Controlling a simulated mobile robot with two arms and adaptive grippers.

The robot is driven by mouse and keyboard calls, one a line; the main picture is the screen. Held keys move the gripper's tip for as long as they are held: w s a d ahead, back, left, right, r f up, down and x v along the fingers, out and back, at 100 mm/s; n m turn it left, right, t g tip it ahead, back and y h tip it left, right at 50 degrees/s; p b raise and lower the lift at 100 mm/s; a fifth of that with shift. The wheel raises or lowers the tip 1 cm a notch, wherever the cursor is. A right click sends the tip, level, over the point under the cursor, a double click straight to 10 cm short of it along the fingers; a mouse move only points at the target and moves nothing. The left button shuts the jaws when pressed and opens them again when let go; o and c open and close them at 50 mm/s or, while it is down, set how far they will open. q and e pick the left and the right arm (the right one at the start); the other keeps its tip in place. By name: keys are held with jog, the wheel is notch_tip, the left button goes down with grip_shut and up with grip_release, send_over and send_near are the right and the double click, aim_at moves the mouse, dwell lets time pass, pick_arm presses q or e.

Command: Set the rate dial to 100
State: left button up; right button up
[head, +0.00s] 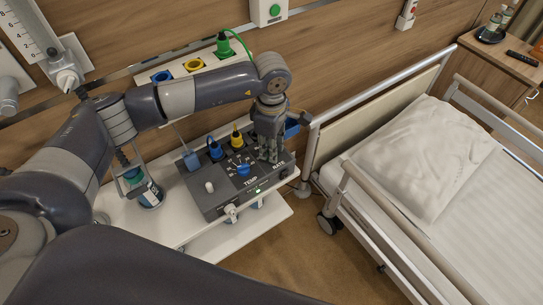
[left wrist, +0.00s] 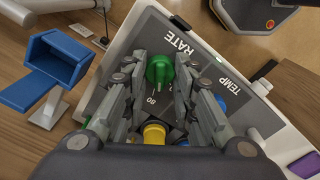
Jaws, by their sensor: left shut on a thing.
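The grey device (head: 228,199) with the RATE and TEMP labels stands on a white bedside shelf. My left gripper (head: 268,157) reaches down over its RATE end. In the left wrist view its fingers (left wrist: 160,66) are on both sides of the green rate dial (left wrist: 159,69) and shut on it. The dial's pointer is toward the picture bottom, near a mark reading 80. Other scale numbers are hidden by the fingers. In the head view the gripper hides the dial. The blue TEMP dial (head: 243,170) is beside the gripper. My right gripper is not in view.
Blue (head: 215,148) and yellow (head: 236,136) plugs stand at the device's back edge. A blue holder (left wrist: 52,62) is beside the RATE end. A bottle (head: 149,193) stands left on the shelf (head: 183,219). The bed (head: 349,188) is at right.

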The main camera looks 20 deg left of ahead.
pick_arm(q)
jog(key=m+b, duration=0.8)
jog(key=b, duration=0.3)
jog(key=shift+f, duration=0.2)
jog(key=shift+r+m+b, duration=0.25)
jog(key=shift+m+b, duration=1.15)
jog(key=shift+m, duration=0.1)
jog(key=o, duration=1.1)
jog(key=shift+r, duration=0.1)
notch_tip(320, 180, up, 12)
jog(key=shift+f, duration=0.1)
